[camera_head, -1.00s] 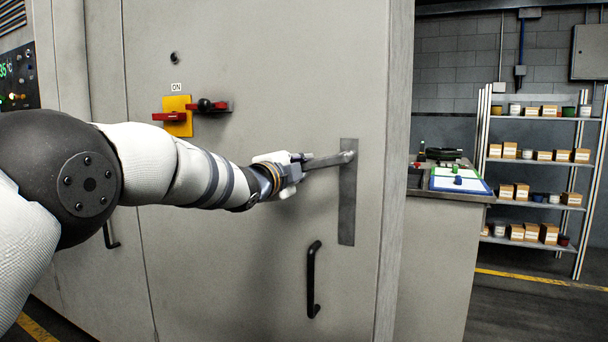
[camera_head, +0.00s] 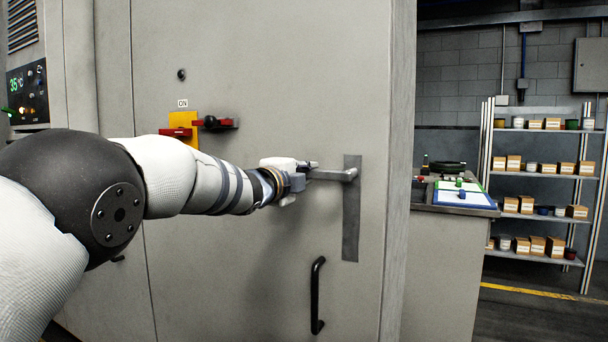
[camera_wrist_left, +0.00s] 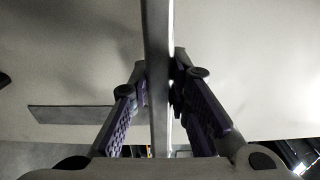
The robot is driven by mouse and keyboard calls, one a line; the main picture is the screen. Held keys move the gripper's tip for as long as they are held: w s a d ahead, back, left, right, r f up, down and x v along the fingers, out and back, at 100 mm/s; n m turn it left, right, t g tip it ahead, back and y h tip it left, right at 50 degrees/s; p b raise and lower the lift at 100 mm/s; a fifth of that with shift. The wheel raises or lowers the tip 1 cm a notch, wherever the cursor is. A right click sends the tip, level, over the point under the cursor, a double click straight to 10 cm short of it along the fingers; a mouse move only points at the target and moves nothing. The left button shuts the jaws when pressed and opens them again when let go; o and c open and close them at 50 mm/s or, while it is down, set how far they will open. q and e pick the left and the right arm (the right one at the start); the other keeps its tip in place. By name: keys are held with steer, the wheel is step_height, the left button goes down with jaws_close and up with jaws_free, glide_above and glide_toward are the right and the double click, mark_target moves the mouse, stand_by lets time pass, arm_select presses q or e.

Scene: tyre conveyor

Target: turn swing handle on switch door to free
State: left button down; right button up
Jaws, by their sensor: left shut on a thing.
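The swing handle (camera_head: 335,175) is a grey metal lever on a dark upright plate (camera_head: 351,225) on the grey switch door (camera_head: 240,270). It points left from its pivot at the plate's upper part and looks about level in the head view. My left gripper (camera_head: 308,173) is shut on the lever's free end. In the left wrist view the handle (camera_wrist_left: 158,75) runs between the two fingers of the left gripper (camera_wrist_left: 160,105), and the plate (camera_wrist_left: 65,114) shows at the left. The gripper hides the lever's end in the head view. My right gripper is not in view.
A black pull handle (camera_head: 317,295) stands below the lever. A red switch on a yellow plate (camera_head: 183,119), marked ON, is at upper left, partly behind my arm. Right of the cabinet are a worktop (camera_head: 450,208) and a shelf with boxes (camera_head: 535,174).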

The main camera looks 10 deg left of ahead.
arm_select(q)
steer(key=c, duration=1.5)
jaws_free()
steer(key=shift+r, duration=0.1)
steer(key=shift+s, duration=0.1)
steer(key=v, duration=1.2)
